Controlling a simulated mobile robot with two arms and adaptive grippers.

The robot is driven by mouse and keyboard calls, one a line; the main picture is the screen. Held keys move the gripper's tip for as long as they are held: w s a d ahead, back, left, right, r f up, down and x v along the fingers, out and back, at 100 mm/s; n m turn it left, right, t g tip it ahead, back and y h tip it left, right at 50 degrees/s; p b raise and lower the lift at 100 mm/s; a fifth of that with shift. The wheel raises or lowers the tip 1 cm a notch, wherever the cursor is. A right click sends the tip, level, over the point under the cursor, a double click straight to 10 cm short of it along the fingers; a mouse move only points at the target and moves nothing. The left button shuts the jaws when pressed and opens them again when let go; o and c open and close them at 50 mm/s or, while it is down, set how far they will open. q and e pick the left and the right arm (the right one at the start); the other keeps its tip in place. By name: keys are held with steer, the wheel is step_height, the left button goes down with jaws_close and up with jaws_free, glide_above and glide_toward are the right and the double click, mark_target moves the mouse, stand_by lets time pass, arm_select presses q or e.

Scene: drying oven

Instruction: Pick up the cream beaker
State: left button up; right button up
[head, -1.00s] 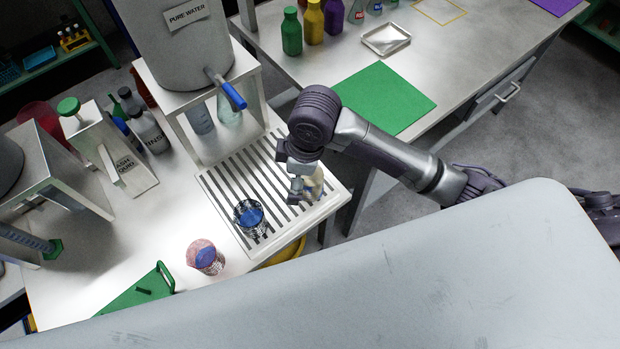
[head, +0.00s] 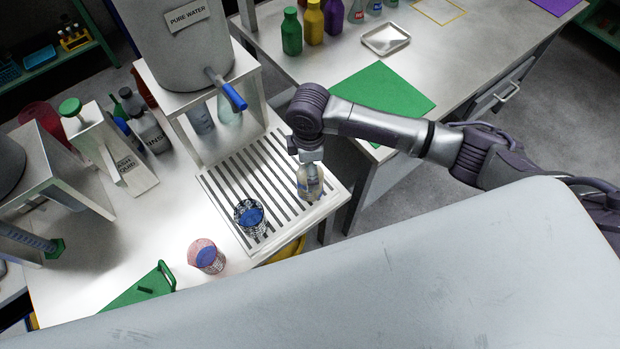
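The cream beaker (head: 308,192) stands near the right end of the slatted drip tray (head: 212,188). My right gripper (head: 311,176) comes down onto it from above, with its lower part overlapping the beaker's rim and upper side. The fingertips are too small and too mixed with the beaker to tell whether they are open or closed on it. The beaker looks about upright. I cannot tell whether it is clear of the tray. My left gripper is not in view.
A beaker with blue contents (head: 250,217) stands on the tray's lower end.

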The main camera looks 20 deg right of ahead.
step_height(320, 180, down, 5)
steer(key=shift+d+f+p, duration=0.1)
steer(key=shift+d+p, duration=0.05)
steer(key=shift+p, duration=0.4)
steer(key=shift+w, duration=0.1)
steer(key=c, duration=1.2)
